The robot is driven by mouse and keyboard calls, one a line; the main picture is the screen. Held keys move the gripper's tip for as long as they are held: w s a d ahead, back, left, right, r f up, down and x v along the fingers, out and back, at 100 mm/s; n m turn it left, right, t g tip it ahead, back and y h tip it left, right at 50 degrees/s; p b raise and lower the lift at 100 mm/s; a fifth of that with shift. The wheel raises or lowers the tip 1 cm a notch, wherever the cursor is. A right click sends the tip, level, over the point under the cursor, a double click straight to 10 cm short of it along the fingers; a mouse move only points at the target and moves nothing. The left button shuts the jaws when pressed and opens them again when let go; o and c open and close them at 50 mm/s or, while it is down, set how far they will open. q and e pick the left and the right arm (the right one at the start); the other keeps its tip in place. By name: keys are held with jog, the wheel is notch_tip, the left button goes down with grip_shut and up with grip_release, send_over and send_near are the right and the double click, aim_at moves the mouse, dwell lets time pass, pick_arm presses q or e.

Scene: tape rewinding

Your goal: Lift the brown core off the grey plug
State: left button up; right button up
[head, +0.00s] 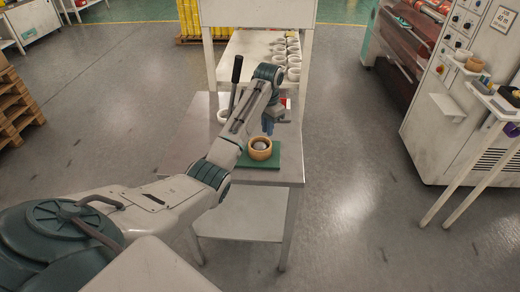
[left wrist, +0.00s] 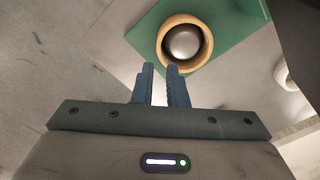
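The brown core (head: 260,154) is a short tan ring standing on a green base (head: 273,165) on the metal table. In the left wrist view the core (left wrist: 161,46) surrounds the rounded top of the grey plug (left wrist: 183,43). The plug (head: 260,146) also shows inside the ring in the head view. My left gripper (head: 268,129) is above the core; in the left wrist view its blue fingers (left wrist: 161,72) point at the near rim, with a narrow gap and nothing between them. I cannot tell whether a finger touches the rim. My right gripper is not in view.
A dark-handled lever (head: 237,69) stands behind my left arm. White rolls (head: 293,62) line the shelf behind the table, and another white ring (head: 222,116) sits at the table's left. A control cabinet (head: 450,100) stands at right. Floor around the table is clear.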

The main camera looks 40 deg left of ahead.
aim_at(267, 150)
pick_arm(q)
notch_tip(267, 150, down, 4)
jog(key=shift+r+p, duration=0.2)
jog(key=shift+p, duration=0.25)
jog(key=shift+d+f+p, duration=0.1)
jog(key=shift+f+p, duration=0.45)
notch_tip(267, 150, down, 4)
jog(key=shift+s+r+p, duration=0.1)
jog(key=shift+r+p, duration=0.1)
jog(key=shift+p, duration=0.5)
jog(key=shift+f, duration=0.35)
grip_shut()
